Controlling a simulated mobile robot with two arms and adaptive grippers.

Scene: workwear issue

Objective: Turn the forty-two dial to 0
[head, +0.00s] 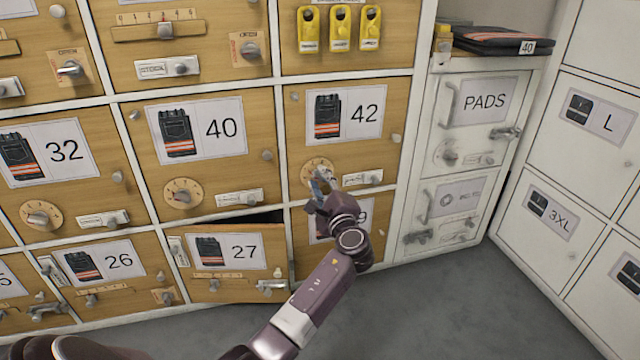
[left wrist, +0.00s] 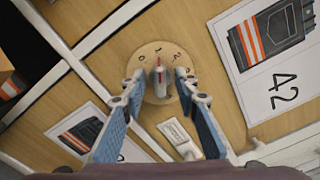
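The forty-two door (head: 345,125) is wood-coloured and shut, with a trouser picture and the number 42 on its label. Its dial (head: 317,166) is a round tan disc at the lower left of that door, partly hidden by my left gripper (head: 322,183) in the head view. In the left wrist view the dial's disc (left wrist: 165,98) shows with a pale central knob (left wrist: 160,72) bearing a red mark. Contact cannot be told. My right gripper is not in view.
A white latch plate (head: 362,178) sits right of the dial. The door marked 27 (head: 235,285) stands slightly ajar below left. The forty door has a similar dial (head: 183,193). White PADS lockers (head: 480,125) stand to the right. The grey floor (head: 430,300) is clear.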

